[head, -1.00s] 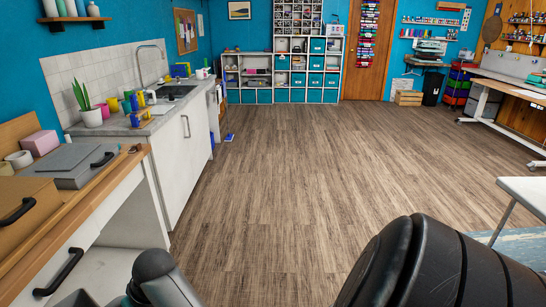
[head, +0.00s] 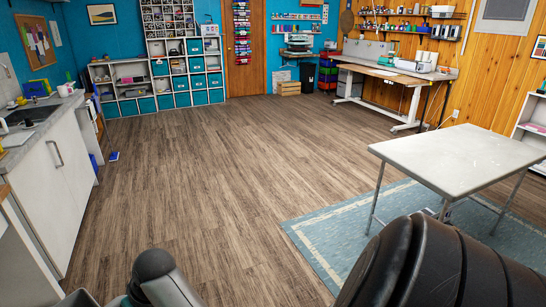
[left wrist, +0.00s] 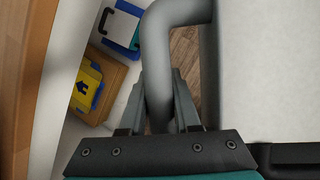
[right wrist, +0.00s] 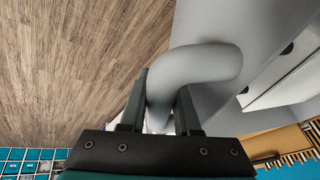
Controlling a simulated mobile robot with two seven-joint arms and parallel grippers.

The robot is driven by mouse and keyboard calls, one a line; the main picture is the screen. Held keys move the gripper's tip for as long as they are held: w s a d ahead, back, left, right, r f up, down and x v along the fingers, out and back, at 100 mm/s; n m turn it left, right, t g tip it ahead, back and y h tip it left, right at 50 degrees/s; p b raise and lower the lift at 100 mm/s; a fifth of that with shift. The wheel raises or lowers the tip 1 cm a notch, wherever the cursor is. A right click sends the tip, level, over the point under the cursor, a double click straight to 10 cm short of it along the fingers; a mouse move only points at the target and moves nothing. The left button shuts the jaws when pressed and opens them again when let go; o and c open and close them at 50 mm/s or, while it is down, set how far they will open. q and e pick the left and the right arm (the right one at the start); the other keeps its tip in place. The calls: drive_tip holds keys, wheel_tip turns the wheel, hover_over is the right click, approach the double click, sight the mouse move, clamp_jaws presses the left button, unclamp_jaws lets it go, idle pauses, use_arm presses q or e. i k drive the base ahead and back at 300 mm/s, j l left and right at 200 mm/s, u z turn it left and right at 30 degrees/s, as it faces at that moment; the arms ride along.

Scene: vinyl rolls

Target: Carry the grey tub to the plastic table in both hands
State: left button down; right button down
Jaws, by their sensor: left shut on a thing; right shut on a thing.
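The grey tub shows in the wrist views by its thick, curved handles. My left gripper (left wrist: 159,85) is shut on one handle (left wrist: 180,14) in the left wrist view, with a pale surface beside it, probably the tub's wall. My right gripper (right wrist: 161,86) is shut on the other handle (right wrist: 207,62) in the right wrist view. I cannot make out the tub or either gripper's fingers in the head view. The plastic table (head: 465,150), pale grey-white with thin metal legs, stands at the right in the head view. Its visible top is bare.
A blue-grey rug (head: 325,245) lies under the table. White sink cabinets (head: 60,185) line the left. A small blue object (head: 114,156) lies on the floor near them. The wooden floor (head: 210,160) in the middle is clear. A workbench (head: 390,80) stands at the back right.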

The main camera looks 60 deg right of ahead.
sight(438, 156)
drive_tip(key=z, duration=3.3)
drive_tip(key=i+j+z, duration=0.2)
drive_tip(key=i+z, duration=0.2)
drive_tip(key=i+j, duration=0.3)
drive_tip(key=i, duration=0.15)
drive_tip(key=i+j, duration=0.25)
drive_tip(key=i, duration=0.2)
drive_tip(key=i+j, duration=0.3)
drive_tip(key=i, duration=0.2)
drive_tip(key=i+j, duration=0.3)
drive_tip(key=i, duration=0.15)
drive_tip(key=i+j, duration=0.25)
drive_tip(key=i, duration=0.2)
